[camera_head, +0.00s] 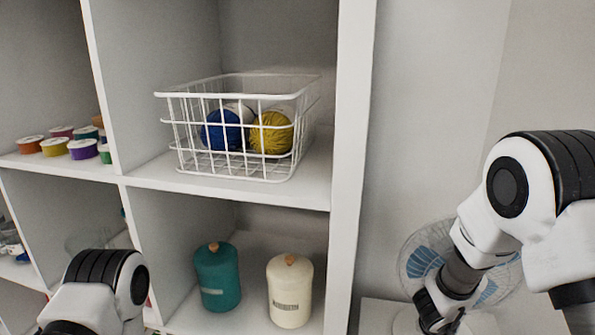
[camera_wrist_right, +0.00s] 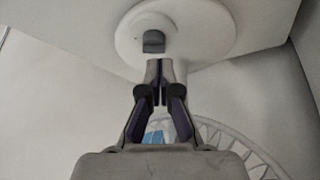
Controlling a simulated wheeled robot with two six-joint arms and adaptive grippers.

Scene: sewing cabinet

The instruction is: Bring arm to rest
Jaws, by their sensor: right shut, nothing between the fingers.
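My right arm (camera_head: 520,195) comes in from the right in the head view, bent downward beside the cabinet. Its gripper (camera_head: 440,318) is low, near a fan, and its fingertips are hard to make out there. In the right wrist view my right gripper (camera_wrist_right: 160,70) is shut with nothing between its fingers. Its fingertips point at a round white base with a grey block (camera_wrist_right: 153,41) on it; I cannot tell whether they touch. My left arm (camera_head: 100,290) shows only as a white and black link at the lower left of the head view. Its gripper is out of view.
A white cabinet (camera_head: 352,150) holds a wire basket (camera_head: 235,175) with yarn balls, a teal canister (camera_head: 217,275), a cream canister (camera_head: 290,290) and several colourful spools (camera_head: 82,149). A fan (camera_head: 415,258) stands on a white surface behind my right arm. The wall area above it is clear.

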